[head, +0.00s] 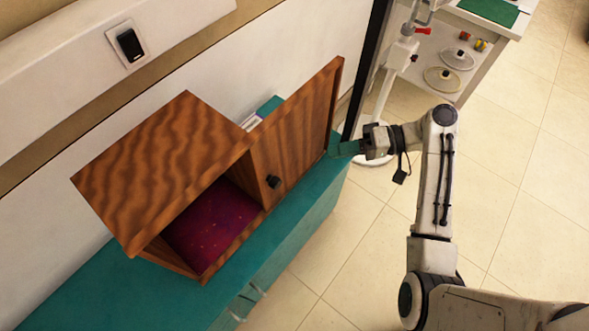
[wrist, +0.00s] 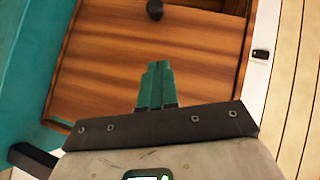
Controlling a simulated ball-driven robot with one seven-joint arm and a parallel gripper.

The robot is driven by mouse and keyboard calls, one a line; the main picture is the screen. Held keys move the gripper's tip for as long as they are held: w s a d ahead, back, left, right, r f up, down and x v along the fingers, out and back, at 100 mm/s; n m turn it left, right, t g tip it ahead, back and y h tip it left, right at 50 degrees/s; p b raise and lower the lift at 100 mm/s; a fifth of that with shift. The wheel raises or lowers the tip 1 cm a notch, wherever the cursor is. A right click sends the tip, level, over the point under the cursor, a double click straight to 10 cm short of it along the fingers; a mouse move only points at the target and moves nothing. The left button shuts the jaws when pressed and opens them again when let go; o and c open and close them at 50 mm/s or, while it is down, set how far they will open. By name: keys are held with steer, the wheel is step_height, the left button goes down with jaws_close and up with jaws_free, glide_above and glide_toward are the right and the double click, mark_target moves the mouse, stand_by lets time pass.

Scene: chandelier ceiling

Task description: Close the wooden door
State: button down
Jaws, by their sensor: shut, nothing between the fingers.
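The brown wooden cabinet (head: 165,160) stands on a teal counter, with its front open onto a dark red interior (head: 212,222). Its wooden door (head: 300,125) stands swung open to the right of the opening, with a dark round knob (head: 272,181) on the visible face. My gripper (head: 336,150) is shut and empty, its green fingers close to the far right edge of the door. In the wrist view the shut fingers (wrist: 157,82) overlap the door face (wrist: 110,70), and the knob (wrist: 155,10) is at the top. I cannot tell whether they touch the door.
The teal counter (head: 95,285) runs along the white wall with a wall switch (head: 130,43). Books (head: 262,112) stand behind the door. A white shelf unit with pot lids (head: 442,78) is at the upper right. The tiled floor (head: 345,245) beside the counter is clear.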

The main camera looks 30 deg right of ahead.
steer(key=w+a+f, duration=0.1)
steer(key=a+f, duration=0.1)
steer(key=a, duration=0.3)
steer(key=w+a+f+p, duration=0.1)
steer(key=a+f, duration=0.1)
steer(key=a, duration=0.3)
steer(key=shift+w+a, duration=0.25)
steer(key=shift+a, duration=0.15)
steer(key=shift+a+r, duration=0.1)
steer(key=s+a+p, duration=0.3)
steer(key=s+a, duration=0.1)
steer(key=a, duration=0.8)
steer(key=s+a+p, duration=0.2)
steer(key=s+a, duration=0.2)
steer(key=a, duration=0.9)
steer(key=shift+s+p, duration=0.15)
steer(key=shift+p, duration=0.25)
steer(key=shift+a, duration=0.1)
steer(key=shift+r, duration=0.1)
